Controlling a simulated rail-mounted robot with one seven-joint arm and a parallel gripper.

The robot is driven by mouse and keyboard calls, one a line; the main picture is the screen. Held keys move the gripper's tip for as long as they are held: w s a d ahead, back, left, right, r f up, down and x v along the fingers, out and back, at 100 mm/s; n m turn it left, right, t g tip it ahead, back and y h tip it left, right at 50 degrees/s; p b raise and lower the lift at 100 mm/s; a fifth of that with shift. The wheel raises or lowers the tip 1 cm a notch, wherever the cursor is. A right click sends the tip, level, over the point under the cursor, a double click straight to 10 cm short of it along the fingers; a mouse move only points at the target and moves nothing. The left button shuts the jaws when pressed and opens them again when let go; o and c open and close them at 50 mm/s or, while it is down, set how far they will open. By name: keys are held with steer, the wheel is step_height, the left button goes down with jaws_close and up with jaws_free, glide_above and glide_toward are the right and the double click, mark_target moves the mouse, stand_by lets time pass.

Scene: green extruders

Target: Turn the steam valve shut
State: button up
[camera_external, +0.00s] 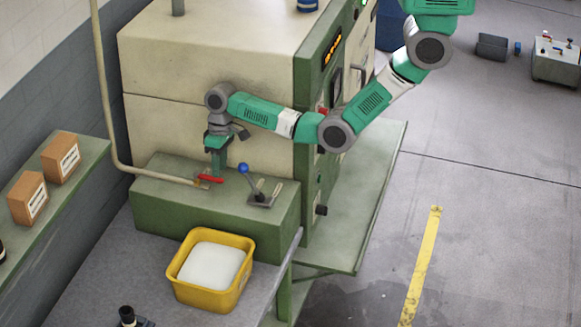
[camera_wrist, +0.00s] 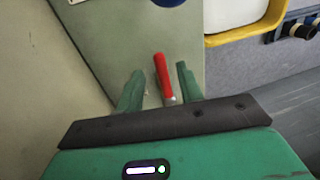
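The steam valve is a red lever handle (camera_external: 210,179) at the end of a pale pipe (camera_external: 150,174), on top of the green ledge (camera_external: 180,220) of the machine. My gripper (camera_external: 217,176) points down just above and beside the red handle. In the wrist view the red handle (camera_wrist: 163,77) lies between the two green fingers of my gripper (camera_wrist: 160,85), with a gap on both sides. The fingers are apart and do not visibly touch the handle. The valve body under the handle is mostly hidden.
A blue-knobbed lever (camera_external: 243,169) on a metal plate stands right of the valve. A yellow tub (camera_external: 180,278) with white contents sits in front of the ledge. The cream machine body (camera_external: 205,60) rises behind my gripper. Two cardboard boxes (camera_external: 61,157) rest on the left shelf.

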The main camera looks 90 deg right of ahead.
mark_target(209, 178)
steer(key=shift+w+a+f, duration=0.1)
steer(key=shift+a+f, duration=0.05)
steer(key=shift+f, duration=0.55)
steer(key=shift+w+a+f, duration=0.1)
steer(key=shift+f, duration=0.55)
steer(key=shift+c, duration=0.5)
jaws_close()
